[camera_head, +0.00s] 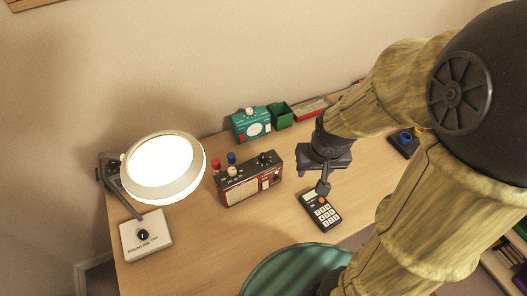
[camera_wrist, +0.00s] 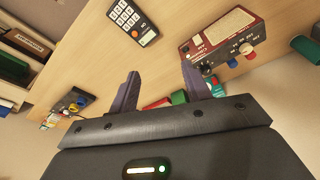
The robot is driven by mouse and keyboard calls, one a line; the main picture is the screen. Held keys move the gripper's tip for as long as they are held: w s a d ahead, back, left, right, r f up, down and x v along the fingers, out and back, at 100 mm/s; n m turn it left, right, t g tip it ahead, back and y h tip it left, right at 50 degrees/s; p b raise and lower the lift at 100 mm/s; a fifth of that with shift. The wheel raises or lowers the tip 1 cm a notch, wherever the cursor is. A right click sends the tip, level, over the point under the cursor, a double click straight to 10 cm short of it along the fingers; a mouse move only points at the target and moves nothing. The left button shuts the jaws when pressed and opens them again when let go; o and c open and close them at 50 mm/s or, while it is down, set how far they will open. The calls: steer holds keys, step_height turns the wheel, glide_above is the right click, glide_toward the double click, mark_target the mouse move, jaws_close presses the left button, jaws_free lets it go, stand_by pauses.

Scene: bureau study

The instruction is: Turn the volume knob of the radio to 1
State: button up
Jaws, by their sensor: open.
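The dark red radio (camera_head: 250,184) stands on the desk, left of my gripper. A cream knob (camera_head: 232,170) and a black knob (camera_head: 263,158) are on its top; labels and pointer settings are too small to read, so I cannot tell which is volume. In the wrist view the radio (camera_wrist: 214,36) is at upper right, beyond the fingers. My gripper (camera_head: 323,187) is in the air above the desk, right of the radio and close over the calculator. In the wrist view its two fingers (camera_wrist: 158,84) are apart with nothing held between them.
A calculator (camera_head: 319,211) lies right of the radio. A teal device (camera_head: 245,126), a green box (camera_head: 281,118) and a red tray (camera_head: 308,109) stand behind. A lit lamp (camera_head: 164,166) stands left, near a white switch box (camera_head: 145,236). Bare desk lies before the radio.

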steer(key=w+a+r+m+g+p, duration=0.1)
steer(key=w+a+r+m+p, duration=0.25)
steer(key=w, duration=0.55)
steer(key=m+g+p, duration=0.2)
steer(key=p, duration=0.5)
glide_above(263, 155)
steer(key=f, duration=0.1)
steer(key=shift+s+f+n+b, duration=0.1)
steer(key=shift+f+n+b, duration=0.15)
steer(key=shift+b, duration=0.05)
step_height(263, 155, down, 17)
steer(key=p, duration=0.4)
steer(key=shift+f, duration=0.2)
steer(key=c, duration=1)
